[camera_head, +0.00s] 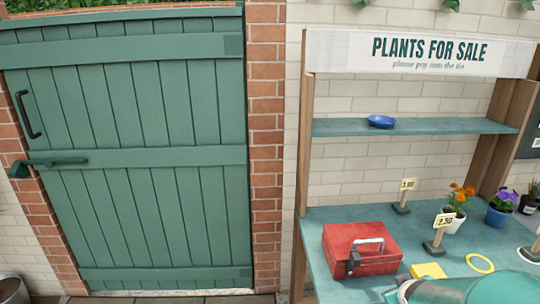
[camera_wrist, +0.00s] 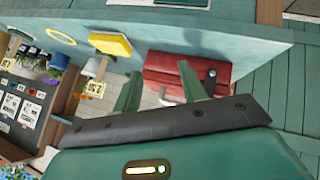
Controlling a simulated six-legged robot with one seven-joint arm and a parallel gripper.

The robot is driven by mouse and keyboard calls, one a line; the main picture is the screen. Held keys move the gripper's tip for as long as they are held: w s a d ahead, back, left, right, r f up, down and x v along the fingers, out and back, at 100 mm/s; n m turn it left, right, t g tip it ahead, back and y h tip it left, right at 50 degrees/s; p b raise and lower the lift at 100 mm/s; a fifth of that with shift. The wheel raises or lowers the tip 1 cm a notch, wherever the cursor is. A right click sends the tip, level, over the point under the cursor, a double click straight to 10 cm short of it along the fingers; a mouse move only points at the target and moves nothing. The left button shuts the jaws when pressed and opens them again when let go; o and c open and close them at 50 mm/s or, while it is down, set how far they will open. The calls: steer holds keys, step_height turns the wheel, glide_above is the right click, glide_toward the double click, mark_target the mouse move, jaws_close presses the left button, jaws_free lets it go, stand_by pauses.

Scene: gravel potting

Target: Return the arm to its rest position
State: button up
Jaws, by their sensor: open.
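My gripper (camera_wrist: 160,88) shows in the wrist view with its two green fingers spread apart and nothing between them. In the head view only a teal part of my arm (camera_head: 455,291) shows at the bottom right edge, over the front of the teal stall counter (camera_head: 320,214). The fingertips are not visible in that view. A closed red metal box (camera_head: 361,248) with a grey handle stands on the counter, left of my arm. It also shows in the wrist view (camera_wrist: 162,64), beyond the fingers.
A yellow block (camera_head: 428,271) and a yellow ring (camera_head: 480,263) lie near my arm. Potted orange flowers (camera_head: 458,208), purple flowers (camera_head: 502,207) and price signs (camera_head: 437,234) stand farther back. A blue bowl (camera_head: 381,121) rests on the upper shelf. A closed green gate (camera_head: 130,160) is left.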

steer(key=s+a+r+m+g+y, duration=0.1)
steer(key=s+a+r, duration=0.5)
steer(key=a, duration=0.3)
steer(key=s+a+r+m+g+y, duration=0.1)
steer(key=s+a+r+y, duration=0.1)
steer(key=s+a+r, duration=0.5)
steer(key=shift+s+a+g, duration=0.3)
steer(key=shift+s+a, duration=0.25)
steer(key=shift+a, duration=0.6)
